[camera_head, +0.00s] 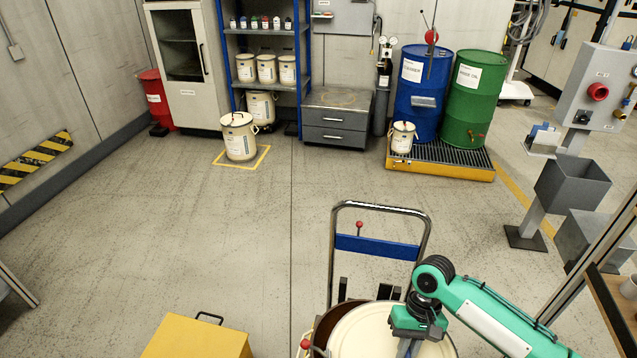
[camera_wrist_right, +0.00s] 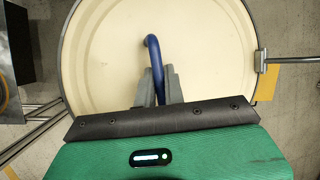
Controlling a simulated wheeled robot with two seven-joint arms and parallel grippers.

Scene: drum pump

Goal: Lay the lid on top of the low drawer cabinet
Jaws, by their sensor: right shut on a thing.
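The round cream lid (camera_head: 362,334) is at the bottom of the head view and fills the top of the right wrist view (camera_wrist_right: 100,50). My right gripper (camera_head: 408,347) is shut on the lid's blue handle (camera_wrist_right: 154,62), with a grey finger on each side of it. The lid overlaps an open container (camera_head: 324,327) whose dark brown inside shows at the left; I cannot tell whether they touch. The low drawer cabinet (camera_head: 336,135), grey with two drawers, stands at the back wall. Its brown top (camera_head: 338,97) looks bare. My left gripper is out of view.
A trolley with a chrome handle (camera_head: 428,232) and blue bar stands just beyond the lid. A yellow box (camera_head: 195,338) is at the lower left. A cream pot (camera_head: 239,140) and a blue drum (camera_head: 415,95) flank the cabinet. The middle floor is clear.

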